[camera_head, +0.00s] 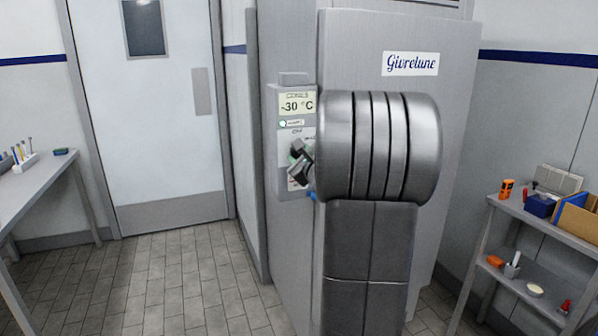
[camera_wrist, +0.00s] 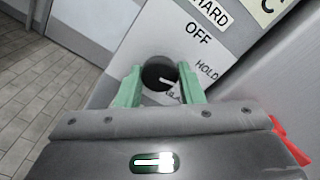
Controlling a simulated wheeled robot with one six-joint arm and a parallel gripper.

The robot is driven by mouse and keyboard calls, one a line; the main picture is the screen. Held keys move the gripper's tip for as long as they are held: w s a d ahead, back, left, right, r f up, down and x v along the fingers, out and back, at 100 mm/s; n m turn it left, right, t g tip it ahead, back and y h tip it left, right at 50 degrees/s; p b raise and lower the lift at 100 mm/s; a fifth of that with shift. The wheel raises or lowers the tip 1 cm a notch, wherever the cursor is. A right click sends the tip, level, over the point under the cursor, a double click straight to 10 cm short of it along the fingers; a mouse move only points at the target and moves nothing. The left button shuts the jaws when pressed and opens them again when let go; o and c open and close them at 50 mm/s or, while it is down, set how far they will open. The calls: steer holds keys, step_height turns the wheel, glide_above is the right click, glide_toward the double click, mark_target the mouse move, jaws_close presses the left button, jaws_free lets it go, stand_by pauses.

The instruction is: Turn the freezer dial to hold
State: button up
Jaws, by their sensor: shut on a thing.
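In the head view my gripper (camera_head: 301,160) is at the control panel (camera_head: 284,103), hiding the dial.
The panel display (camera_head: 296,104) reads -30 °C, with a green light below it. The freezer (camera_head: 455,120) stands behind my arm. A shelf (camera_head: 560,236) with tools is at right, a table (camera_head: 40,185) at left. The tiled floor (camera_head: 180,285) at left is clear.

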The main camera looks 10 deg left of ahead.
steer(key=shift+n+b, duration=1.6)
steer(key=shift+b, duration=0.25)
steer(key=o, duration=1)
steer(key=b+v, duration=0.1)
steer(key=v, duration=1.3)
steer(key=shift+b, duration=0.35)
steer(key=shift+w+a, duration=0.1)
steer(key=shift+w, duration=0.05)
